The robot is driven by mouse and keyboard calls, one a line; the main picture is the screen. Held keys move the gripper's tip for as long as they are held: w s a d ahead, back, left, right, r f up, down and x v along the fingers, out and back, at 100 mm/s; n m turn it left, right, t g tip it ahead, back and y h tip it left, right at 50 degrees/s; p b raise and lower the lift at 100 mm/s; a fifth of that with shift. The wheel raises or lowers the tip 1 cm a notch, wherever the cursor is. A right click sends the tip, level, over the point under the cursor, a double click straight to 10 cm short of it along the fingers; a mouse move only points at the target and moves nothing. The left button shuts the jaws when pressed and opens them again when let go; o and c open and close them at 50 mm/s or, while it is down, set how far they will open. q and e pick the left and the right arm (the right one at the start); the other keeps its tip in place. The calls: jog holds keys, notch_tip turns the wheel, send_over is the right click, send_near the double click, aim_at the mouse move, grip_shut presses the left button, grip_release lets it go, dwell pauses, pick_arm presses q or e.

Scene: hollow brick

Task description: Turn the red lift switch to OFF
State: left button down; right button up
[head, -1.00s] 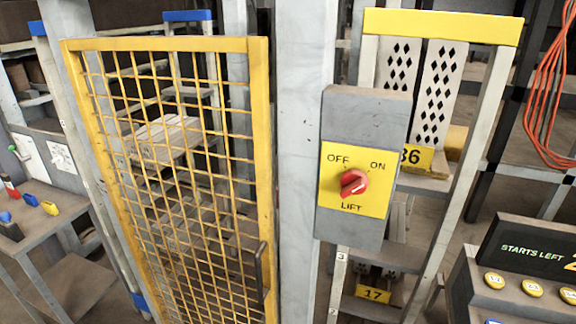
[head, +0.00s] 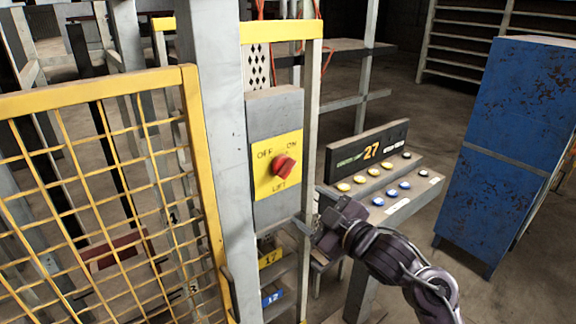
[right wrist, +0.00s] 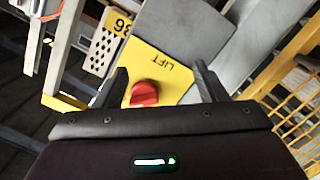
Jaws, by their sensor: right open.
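The red lift switch (head: 284,166) sits on a yellow plate (head: 264,182) marked OFF, ON and LIFT, on a grey box (head: 274,104) fixed beside a grey post. Its knob slants from lower left to upper right, towards ON. My right gripper (head: 312,210) is open and empty, below and to the right of the switch, apart from it. In the right wrist view the red switch (right wrist: 144,94) shows upside down between the two fingers (right wrist: 163,80), nearer the left finger, with the OFF and ON words hidden. My left gripper is not in view.
A yellow mesh gate (head: 205,185) stands left of the grey post (head: 217,150). A console (head: 400,205) with several buttons and a display reading 27 stands right of the switch, behind my right arm. A blue cabinet (head: 515,130) stands further right.

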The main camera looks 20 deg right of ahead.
jog(key=n, duration=0.2)
send_near(289, 171)
jog(key=w+f, duration=0.2)
jog(key=r+t+y, duration=0.1)
jog(key=p+x, duration=0.1)
jog(key=x, duration=0.2)
jog(key=p+x, duration=0.1)
jog(key=x, duration=0.2)
jog(key=shift+a+r, duration=0.2)
jog(key=shift+w+a+f+p, duration=0.15)
jog(key=shift+w+p, duration=0.25)
jog(key=shift+w, duration=0.25)
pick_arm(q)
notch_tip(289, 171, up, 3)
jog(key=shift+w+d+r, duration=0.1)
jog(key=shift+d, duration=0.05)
pick_arm(e)
jog(key=c, duration=1)
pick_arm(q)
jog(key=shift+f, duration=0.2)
